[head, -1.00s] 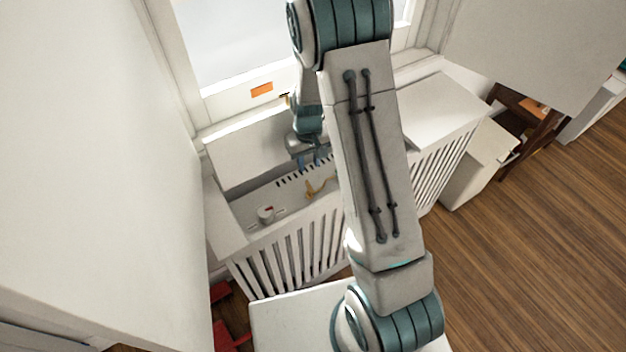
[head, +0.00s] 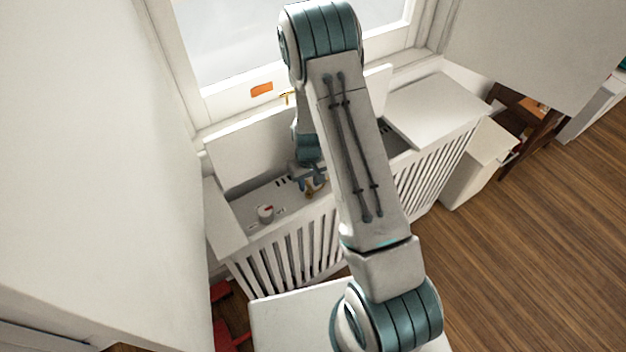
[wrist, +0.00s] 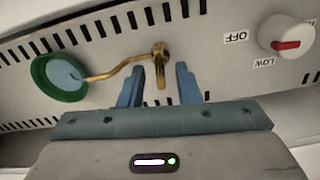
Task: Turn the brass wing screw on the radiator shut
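The brass wing screw (wrist: 160,64) stands on the white radiator top in the wrist view, at the end of a bent brass pipe (wrist: 118,70). The pipe leads left to a green-rimmed cup (wrist: 46,88) with a blue-grey inside. My gripper (wrist: 160,68) is open, with one blue finger on each side of the screw and a visible gap to each. In the head view my gripper (head: 310,180) is low over the radiator top, and only a little brass (head: 312,192) shows beneath it.
A white knob (wrist: 287,36) with a red mark, beside the words OFF and LOW, sits right of the screw; it also shows in the head view (head: 265,213). A raised white lid (head: 240,155) stands behind, a slatted front (head: 295,248) before. Vent slots line the top.

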